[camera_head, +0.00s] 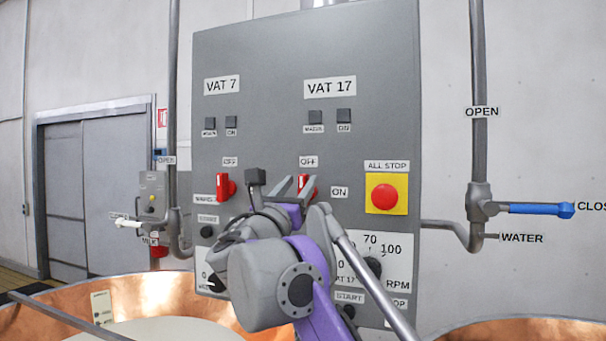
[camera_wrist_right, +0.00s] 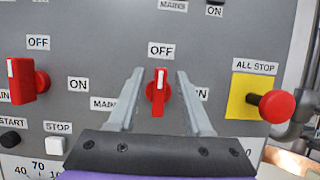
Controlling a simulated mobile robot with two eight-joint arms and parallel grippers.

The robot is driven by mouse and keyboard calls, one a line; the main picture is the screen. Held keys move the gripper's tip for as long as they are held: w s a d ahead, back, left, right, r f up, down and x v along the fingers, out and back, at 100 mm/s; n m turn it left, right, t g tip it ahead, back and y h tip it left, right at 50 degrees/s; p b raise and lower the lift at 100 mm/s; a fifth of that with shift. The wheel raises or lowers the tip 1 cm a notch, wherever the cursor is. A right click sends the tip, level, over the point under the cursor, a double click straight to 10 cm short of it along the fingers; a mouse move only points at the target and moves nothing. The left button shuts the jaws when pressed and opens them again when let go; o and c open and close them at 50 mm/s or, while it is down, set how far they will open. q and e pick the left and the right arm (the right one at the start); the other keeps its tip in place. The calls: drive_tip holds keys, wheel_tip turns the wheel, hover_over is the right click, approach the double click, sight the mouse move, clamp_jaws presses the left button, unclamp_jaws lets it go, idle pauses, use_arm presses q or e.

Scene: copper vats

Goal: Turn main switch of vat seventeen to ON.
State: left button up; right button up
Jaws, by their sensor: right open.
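The grey control panel (camera_head: 270,100) fills the middle of the head view, with a VAT 17 label (camera_head: 330,87) over its right half. The red main switch of vat 17 (camera_head: 307,184) is partly hidden by my gripper there. In the right wrist view this red switch (camera_wrist_right: 159,92) stands upright, its white mark up toward the OFF label (camera_wrist_right: 161,50). An ON label (camera_head: 340,192) is to its right. My right gripper (camera_head: 293,186) is open, and its fingers (camera_wrist_right: 160,92) lie on either side of the switch. Contact cannot be told. My left gripper is not in view.
The red ALL STOP button (camera_head: 384,196) on its yellow plate is close to the right. The red vat 7 switch (camera_head: 226,187) is to the left. A blue-handled water valve (camera_head: 540,209) is at far right. Copper vats (camera_head: 540,332) stand below.

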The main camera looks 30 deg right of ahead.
sight(301, 181)
drive_tip(key=shift+x, duration=1.5)
drive_tip(key=shift+s, duration=0.1)
drive_tip(key=shift+c, duration=0.3)
clamp_jaws()
